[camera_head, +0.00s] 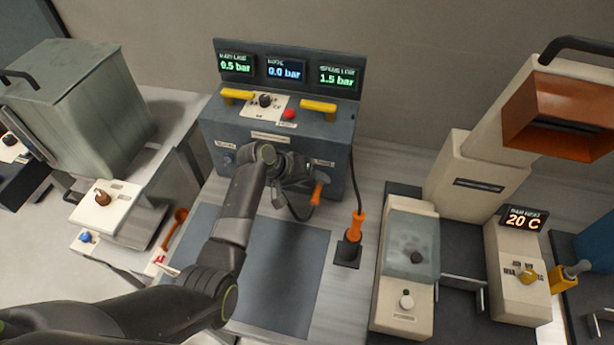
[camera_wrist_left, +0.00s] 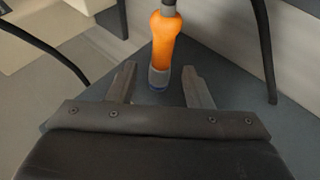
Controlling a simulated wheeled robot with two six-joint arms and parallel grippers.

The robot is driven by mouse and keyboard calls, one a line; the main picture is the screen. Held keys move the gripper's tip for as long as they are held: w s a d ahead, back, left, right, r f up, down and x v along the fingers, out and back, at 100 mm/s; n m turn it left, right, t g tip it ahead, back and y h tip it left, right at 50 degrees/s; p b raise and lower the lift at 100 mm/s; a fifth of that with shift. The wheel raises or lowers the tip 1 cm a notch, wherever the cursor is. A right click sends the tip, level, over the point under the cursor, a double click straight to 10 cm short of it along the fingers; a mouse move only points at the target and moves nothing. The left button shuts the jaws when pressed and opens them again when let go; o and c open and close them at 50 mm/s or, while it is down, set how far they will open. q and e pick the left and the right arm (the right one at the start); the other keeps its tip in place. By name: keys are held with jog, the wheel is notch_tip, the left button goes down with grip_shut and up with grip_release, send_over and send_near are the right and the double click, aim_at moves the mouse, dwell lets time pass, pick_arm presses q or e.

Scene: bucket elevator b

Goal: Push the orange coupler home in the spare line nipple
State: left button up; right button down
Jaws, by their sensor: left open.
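An orange coupler (camera_head: 318,190) with a dark hose hangs at the right part of the blue-grey cabinet's front, under the spare line display. My left gripper (camera_head: 308,174) is open beside the coupler. In the wrist view its two fingers (camera_wrist_left: 160,84) stand apart, either side of the collar's end. My right gripper is out of view.
The cabinet (camera_head: 245,130) has yellow handles, a red button and displays; SPARE LINE reads 1.5 bar. A second orange fitting (camera_head: 356,225) with a hose stands in a dark block to the right. A beige machine (camera_head: 400,310) stands further right. A dark mat (camera_head: 285,280) lies clear in front.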

pick_arm(q)
jog(key=b+v, duration=0.2)
jog(key=v, duration=1.5)
jog(key=shift+r, duration=0.3)
jog(key=shift+a, duration=0.1)
